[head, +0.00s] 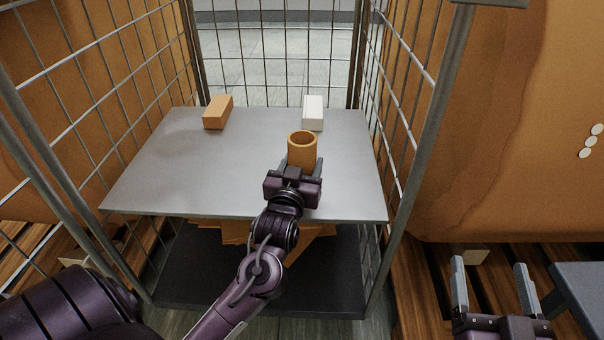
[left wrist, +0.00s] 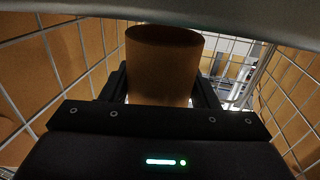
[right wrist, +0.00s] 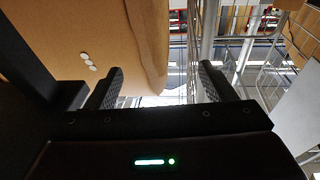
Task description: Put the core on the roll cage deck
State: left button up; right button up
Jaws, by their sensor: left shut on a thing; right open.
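The core (head: 302,150) is a short brown cardboard tube, upright over the right middle of the roll cage deck (head: 170,180), a flat grey shelf. My left gripper (head: 303,168) is shut on the core, a finger on each side. In the left wrist view the core (left wrist: 163,65) stands between the fingers. I cannot tell whether its base touches the deck. My right gripper (head: 495,290) is open and empty at the lower right, outside the cage; the right wrist view shows nothing between its fingers (right wrist: 158,88).
On the deck's far side are an orange-brown box (head: 218,112) at left and a white box (head: 313,113) behind the core. Wire mesh walls (head: 405,90) flank the deck. The deck's left and middle are clear. A large brown roll (head: 500,130) stands right of the cage.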

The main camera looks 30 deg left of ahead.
pick_arm(q)
notch_tip(320, 180, down, 2)
jog(key=shift+f, duration=0.1)
pick_arm(e)
jog(key=r+t, duration=0.2)
jog(key=r, duration=0.1)
jog(key=r+y, duration=0.1)
jog(key=r, duration=0.1)
jog(key=shift+s+d+r+t, duration=0.15)
jog(key=shift+s+d+t, duration=0.2)
jog(key=shift+s+t, duration=0.05)
pick_arm(q)
jog(key=o, duration=1)
jog(key=shift+s, duration=0.1)
jog(key=v, duration=0.5)
jog(key=shift+d+p, duration=0.1)
jog(key=shift+p, duration=0.2)
jog(key=v, duration=0.6)
jog(key=shift+s+p, duration=0.4)
jog(key=shift+p, duration=0.05)
pick_arm(e)
notch_tip(320, 180, down, 15)
jog(key=g+h, duration=0.2)
jog(key=g, duration=0.5)
jog(key=shift+s+a+g+h, duration=0.3)
jog(key=shift+s+a, duration=0.1)
jog(key=shift+a, duration=0.05)
